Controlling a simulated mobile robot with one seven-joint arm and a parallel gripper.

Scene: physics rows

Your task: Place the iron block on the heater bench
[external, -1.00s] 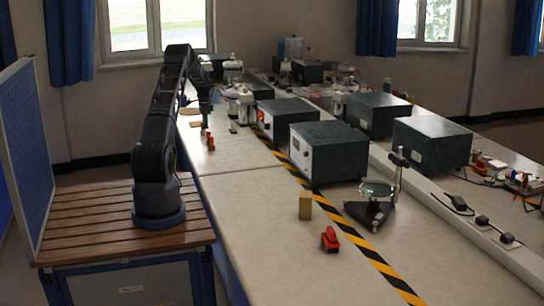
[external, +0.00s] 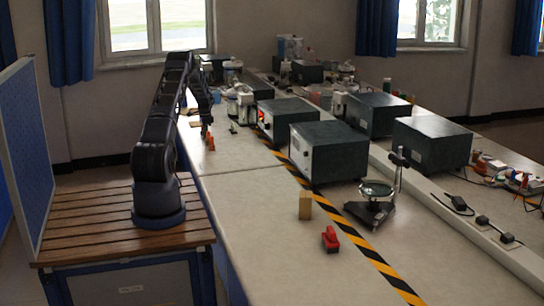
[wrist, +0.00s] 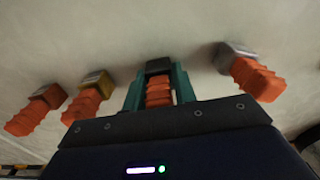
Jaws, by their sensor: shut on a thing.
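My gripper (wrist: 156,92) has teal fingers, shut on a dark grey block (wrist: 159,66) with a ribbed orange grip (wrist: 158,93). The dark colour fits the iron block, and the fingers stand on both sides of it. I cannot tell whether it touches the table. In the external view my gripper (external: 204,108) is small and dark over the far left of the long table, and the block is too small to make out there. I cannot make out which thing is the heater bench.
In the wrist view a brown block (wrist: 47,96) and a brass block (wrist: 97,79) lie left, a lighter grey block (wrist: 232,53) right, each with an orange grip. Dark boxes (external: 328,152) and a tripod stand (external: 372,209) stand on the table.

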